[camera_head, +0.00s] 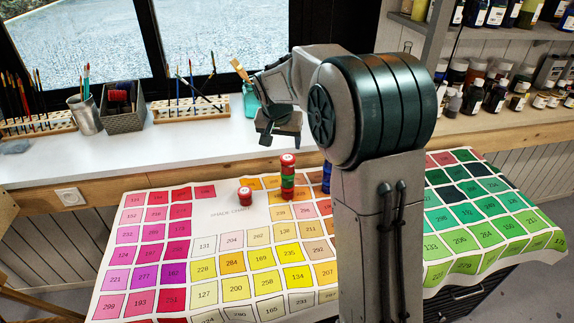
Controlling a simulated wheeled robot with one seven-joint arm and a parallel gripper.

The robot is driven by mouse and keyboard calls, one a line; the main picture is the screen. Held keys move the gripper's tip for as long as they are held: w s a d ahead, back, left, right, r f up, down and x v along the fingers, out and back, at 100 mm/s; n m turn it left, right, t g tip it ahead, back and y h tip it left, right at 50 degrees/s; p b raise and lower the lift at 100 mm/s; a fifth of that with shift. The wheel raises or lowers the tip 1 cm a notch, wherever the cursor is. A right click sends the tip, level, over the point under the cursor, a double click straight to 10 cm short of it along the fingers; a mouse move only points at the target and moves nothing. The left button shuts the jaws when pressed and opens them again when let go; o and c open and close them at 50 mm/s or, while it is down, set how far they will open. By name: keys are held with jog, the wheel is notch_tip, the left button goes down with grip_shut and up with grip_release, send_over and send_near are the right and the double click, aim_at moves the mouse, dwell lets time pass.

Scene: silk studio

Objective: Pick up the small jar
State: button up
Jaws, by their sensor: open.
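A small red jar (245,196) with a paler lid stands alone on the shade chart cloth (225,222). To its right is an upright stack of small jars (288,178), red at the top and bottom with green between. I cannot tell which of these is the task's small jar. My gripper (281,138) points down above and behind the stack, apart from it, and looks empty. It is open. My arm hides the cloth's right-middle part and most of a blue object (327,177) beside the stack.
A white counter (190,148) behind holds a metal brush cup (85,115), a grey basket (123,110), wooden brush racks (190,108) and a teal jar (250,102) close behind my gripper. Shelves of bottles (497,95) stand at the right. The cloth's left part is clear.

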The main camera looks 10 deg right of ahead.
aim_at(288, 158)
jog(key=x, duration=0.7)
jog(key=shift+d+p+x, duration=0.15)
jog(key=shift+p+x, duration=0.25)
jog(key=shift+x, duration=1)
jog(key=shift+d+p+x, duration=0.2)
jog(key=shift+p+x, duration=0.2)
jog(key=shift+x, duration=1.05)
jog(key=shift+r, duration=0.1)
jog(key=c, duration=1.1)
